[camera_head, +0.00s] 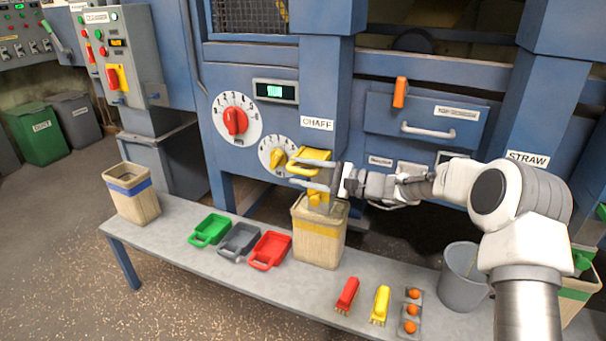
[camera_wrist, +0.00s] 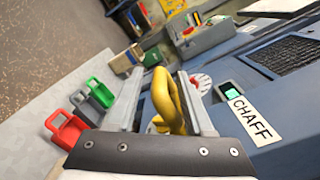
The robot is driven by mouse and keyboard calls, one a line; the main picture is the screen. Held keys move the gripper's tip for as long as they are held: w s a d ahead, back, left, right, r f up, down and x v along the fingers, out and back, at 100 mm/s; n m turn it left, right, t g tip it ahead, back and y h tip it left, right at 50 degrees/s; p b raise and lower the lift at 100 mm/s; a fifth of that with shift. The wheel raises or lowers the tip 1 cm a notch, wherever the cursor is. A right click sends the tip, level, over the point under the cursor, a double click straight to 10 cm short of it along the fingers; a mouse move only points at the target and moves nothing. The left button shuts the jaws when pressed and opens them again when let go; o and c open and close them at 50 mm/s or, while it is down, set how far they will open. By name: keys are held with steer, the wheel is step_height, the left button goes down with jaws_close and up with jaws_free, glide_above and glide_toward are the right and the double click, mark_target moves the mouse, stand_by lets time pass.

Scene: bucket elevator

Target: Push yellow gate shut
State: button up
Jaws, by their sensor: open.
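The yellow gate (camera_head: 313,158) sits on the blue machine front below the CHAFF label, above a tan sack-like bin (camera_head: 319,236) on the bench. Its yellow handle sticks out towards the left. My gripper (camera_head: 303,174) comes in from the right at the gate. In the wrist view the yellow handle (camera_wrist: 170,100) stands between the two spread fingers of my gripper (camera_wrist: 162,85). The fingers are apart, and I cannot tell whether either one touches the handle. Part of the gate is hidden behind my gripper.
Green (camera_head: 211,229), grey (camera_head: 239,240) and red (camera_head: 270,250) scoops lie on the bench (camera_head: 200,262) left of the tan bin. Red (camera_head: 347,294) and yellow (camera_head: 380,305) brushes lie at the front. A grey bucket (camera_head: 462,277) stands at right. Red (camera_head: 236,120) and yellow (camera_head: 278,159) dials are beside the gate.

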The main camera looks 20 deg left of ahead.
jaws_close()
steer(key=shift+f, duration=0.15)
